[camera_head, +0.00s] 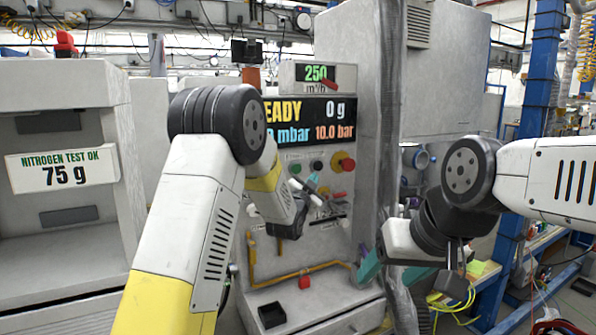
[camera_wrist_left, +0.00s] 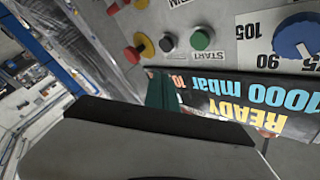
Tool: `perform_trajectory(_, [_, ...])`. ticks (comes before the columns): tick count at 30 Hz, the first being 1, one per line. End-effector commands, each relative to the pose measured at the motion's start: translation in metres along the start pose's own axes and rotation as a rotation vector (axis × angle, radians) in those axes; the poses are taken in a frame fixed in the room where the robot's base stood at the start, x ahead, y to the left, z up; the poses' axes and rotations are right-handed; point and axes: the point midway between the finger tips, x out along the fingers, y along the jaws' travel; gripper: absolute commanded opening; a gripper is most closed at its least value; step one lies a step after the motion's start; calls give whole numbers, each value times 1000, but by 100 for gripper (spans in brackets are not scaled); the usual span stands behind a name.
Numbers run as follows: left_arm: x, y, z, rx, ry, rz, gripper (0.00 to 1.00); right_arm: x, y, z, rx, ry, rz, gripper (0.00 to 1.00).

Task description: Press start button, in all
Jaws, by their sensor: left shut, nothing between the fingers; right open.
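The green start button (camera_wrist_left: 202,39), labelled START, is on the grey control panel in the left wrist view, which shows the panel turned over. It also shows in the head view (camera_head: 295,168), left of a black button (camera_head: 317,165). My left gripper (camera_head: 313,180) is shut and empty in front of the panel. Its teal fingertips (camera_wrist_left: 162,88) appear apart from the green button in the wrist view; their exact distance from the panel is unclear. My right gripper (camera_head: 391,270) is open and empty, low in front of the machine's right side.
A red knob on a yellow base (camera_head: 342,161) sits right of the black button. The display (camera_head: 318,118) above reads READY, 0 g and 10.0 bar. A yellow pipe (camera_head: 300,271) runs below the panel. A test cabinet (camera_head: 62,85) stands at left.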

Motion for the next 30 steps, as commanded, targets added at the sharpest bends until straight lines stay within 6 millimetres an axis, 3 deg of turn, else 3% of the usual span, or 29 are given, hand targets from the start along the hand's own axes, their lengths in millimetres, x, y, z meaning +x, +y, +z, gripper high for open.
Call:
perform_trajectory(18, [51,-38,39,0,-2,-1,0,0,0,0,0,0,0,65])
perform_trajectory(30, [60,-43,44,0,-2,1,0,0,0,0,0,0,0,65])
